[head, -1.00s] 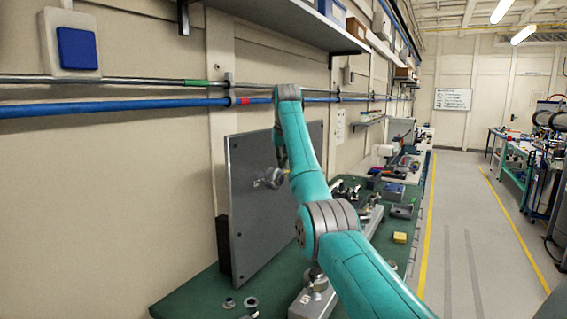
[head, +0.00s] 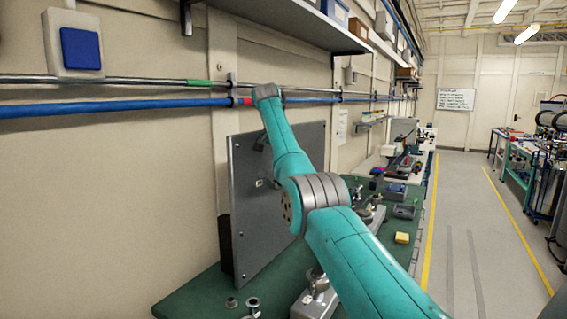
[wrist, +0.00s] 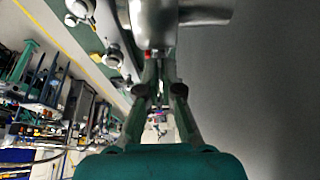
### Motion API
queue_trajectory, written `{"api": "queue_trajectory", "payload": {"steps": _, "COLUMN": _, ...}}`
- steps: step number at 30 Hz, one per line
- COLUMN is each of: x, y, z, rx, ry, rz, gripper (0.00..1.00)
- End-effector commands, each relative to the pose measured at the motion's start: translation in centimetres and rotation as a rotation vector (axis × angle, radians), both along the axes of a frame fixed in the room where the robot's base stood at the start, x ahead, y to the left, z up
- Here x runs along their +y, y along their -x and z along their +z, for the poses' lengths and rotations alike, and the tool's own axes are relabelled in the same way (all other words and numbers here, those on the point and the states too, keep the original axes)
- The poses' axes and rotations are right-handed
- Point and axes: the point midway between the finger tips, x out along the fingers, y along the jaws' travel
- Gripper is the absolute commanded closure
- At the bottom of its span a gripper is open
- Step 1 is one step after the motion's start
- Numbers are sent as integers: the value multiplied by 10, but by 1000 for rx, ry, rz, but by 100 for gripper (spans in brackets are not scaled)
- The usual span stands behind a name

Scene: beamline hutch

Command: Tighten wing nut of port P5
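A grey upright panel (head: 245,215) stands on the green bench by the wall. A small metal fitting (head: 264,183) shows on its face, partly covered by my arm; I cannot read a port label. In the wrist view, a large bright metal part with a wing-like arm (wrist: 158,22) fills the top centre. The two fingers of my gripper (wrist: 160,62) reach up to its lower edge, a narrow gap between them. Whether they touch or grip it I cannot tell. In the head view my arm hides most of the gripper.
Loose metal fittings (head: 252,304) lie on the green bench (head: 195,300) in front of the panel. A yellow block (head: 402,238) and a dark tray (head: 404,211) are further right. A blue pipe (head: 120,107) runs along the wall above.

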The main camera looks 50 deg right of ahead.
Motion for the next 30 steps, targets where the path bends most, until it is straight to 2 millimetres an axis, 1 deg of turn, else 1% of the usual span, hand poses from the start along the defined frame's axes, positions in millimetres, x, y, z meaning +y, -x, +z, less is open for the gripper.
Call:
{"api": "queue_trajectory", "payload": {"steps": 1, "x": 0, "y": -1, "z": 2, "rx": -3, "ry": 3, "rz": -6, "gripper": 100}}
{"api": "queue_trajectory", "payload": {"steps": 16, "x": 0, "y": -1, "z": 2, "rx": -5, "ry": 4, "rz": -24, "gripper": 100}}
{"api": "queue_trajectory", "payload": {"steps": 17, "x": 0, "y": -1, "z": 2, "rx": -5, "ry": 4, "rz": -24, "gripper": 92}}
{"api": "queue_trajectory", "payload": {"steps": 18, "x": 0, "y": -1, "z": 2, "rx": -5, "ry": 3, "rz": -24, "gripper": 85}}
{"api": "queue_trajectory", "payload": {"steps": 26, "x": 0, "y": -1, "z": 1, "rx": -2, "ry": 1, "rz": -24, "gripper": 85}}
{"api": "queue_trajectory", "payload": {"steps": 30, "x": 3, "y": -1, "z": 8, "rx": -3, "ry": 2, "rz": -24, "gripper": 85}}
